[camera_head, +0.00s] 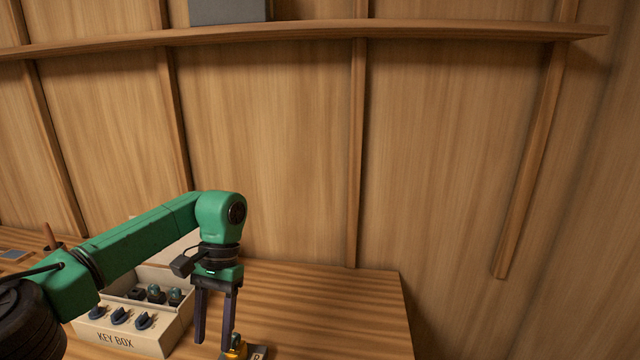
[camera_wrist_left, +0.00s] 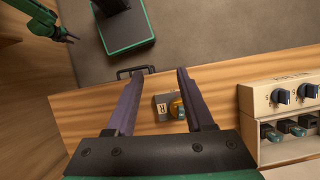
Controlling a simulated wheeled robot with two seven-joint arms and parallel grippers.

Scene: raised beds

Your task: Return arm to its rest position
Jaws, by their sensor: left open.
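My left arm is green and comes in from the left in the head view. Its gripper (camera_head: 212,345) points down over the wooden bench (camera_head: 330,293), with two dark fingers apart. In the left wrist view the same gripper (camera_wrist_left: 160,75) is open, and nothing is held between its fingers. Whether a finger touches the yellow piece I cannot tell. My other green arm shows at the upper left of the wrist view, its gripper (camera_wrist_left: 68,37) small and dark.
A cream key box (camera_head: 115,341) with dark knobs on its front and several pieces inside stands left of the gripper. A wooden wall rises behind the bench, with a shelf (camera_head: 440,29) holding a grey box (camera_head: 228,11). The bench's right part is clear.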

